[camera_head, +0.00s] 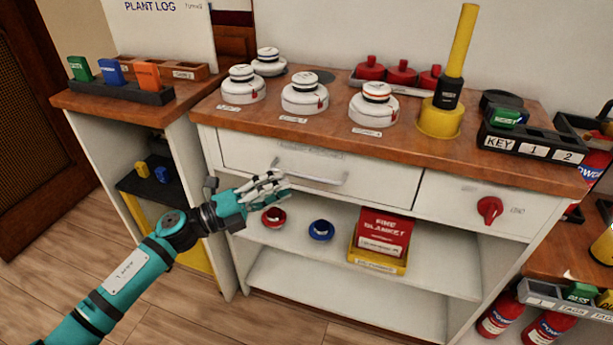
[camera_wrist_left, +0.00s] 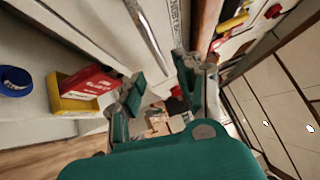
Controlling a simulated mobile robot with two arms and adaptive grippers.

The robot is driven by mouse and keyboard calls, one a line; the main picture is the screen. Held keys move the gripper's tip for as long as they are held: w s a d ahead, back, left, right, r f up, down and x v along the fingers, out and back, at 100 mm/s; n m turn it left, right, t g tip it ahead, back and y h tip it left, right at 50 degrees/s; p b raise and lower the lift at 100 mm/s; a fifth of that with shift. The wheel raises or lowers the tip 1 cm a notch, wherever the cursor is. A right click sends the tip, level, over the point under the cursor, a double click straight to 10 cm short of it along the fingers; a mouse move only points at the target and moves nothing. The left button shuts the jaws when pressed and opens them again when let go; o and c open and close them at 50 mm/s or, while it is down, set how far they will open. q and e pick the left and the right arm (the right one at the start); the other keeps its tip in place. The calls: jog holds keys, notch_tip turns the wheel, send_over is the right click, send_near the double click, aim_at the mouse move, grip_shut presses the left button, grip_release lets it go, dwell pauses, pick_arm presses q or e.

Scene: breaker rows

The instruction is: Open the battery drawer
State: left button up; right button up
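A wide white drawer (camera_head: 245,157) is set under the wooden counter and looks shut. Its small label is too blurred to read, so I cannot confirm that it is the battery drawer. A grey bar handle (camera_head: 318,178) crosses its front, and the bar also shows in the left wrist view (camera_wrist_left: 148,36). My left gripper (camera_head: 276,184) is at the left end of this handle. In the left wrist view its fingers (camera_wrist_left: 160,82) are spread, with the bar running toward the gap between them. I cannot tell whether they touch it. My right gripper is in neither view.
A smaller front with a red knob (camera_head: 490,209) is to the right. The open shelf below holds a red roll (camera_head: 273,217), a blue roll (camera_head: 321,230) and a yellow tray (camera_head: 378,262). White domed devices (camera_head: 304,96) stand on the counter above.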

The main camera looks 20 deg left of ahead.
aim_at(306, 175)
pick_arm(q)
jog(key=x, duration=0.7)
grip_shut()
jog(key=shift+f, duration=0.1)
